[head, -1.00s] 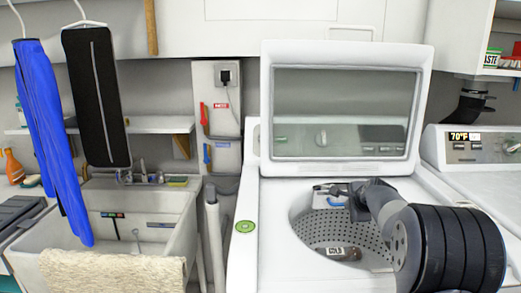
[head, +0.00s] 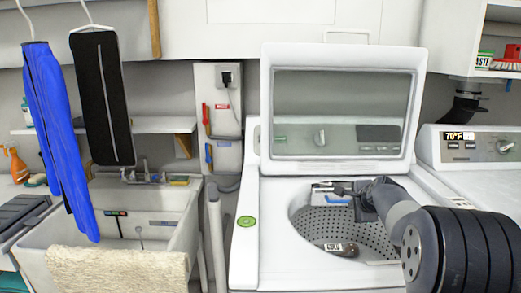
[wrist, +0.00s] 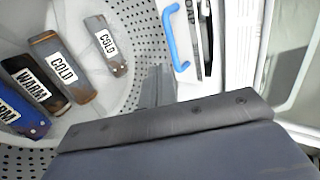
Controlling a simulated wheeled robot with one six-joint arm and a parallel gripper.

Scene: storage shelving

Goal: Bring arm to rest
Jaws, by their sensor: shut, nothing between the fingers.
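My gripper (head: 346,189) is shut and empty. In the head view my arm reaches in from the lower right, and the gripper is over the back of the open top-loading washer's drum (head: 377,238). In the wrist view the shut fingers (wrist: 158,86) show as a narrow grey shape over the drum's perforated wall. Several labelled items lie in the drum: two marked COLD, one large (wrist: 48,57) and one small (wrist: 99,32), and two marked WARM (wrist: 21,75). They are apart from the fingers in the picture.
The washer's raised lid (head: 340,56) stands behind my gripper. A blue handle (wrist: 168,38) is close to the fingers. A dryer (head: 470,180) stands to the right. A sink (head: 130,262) and hanging trousers (head: 55,140) are to the left.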

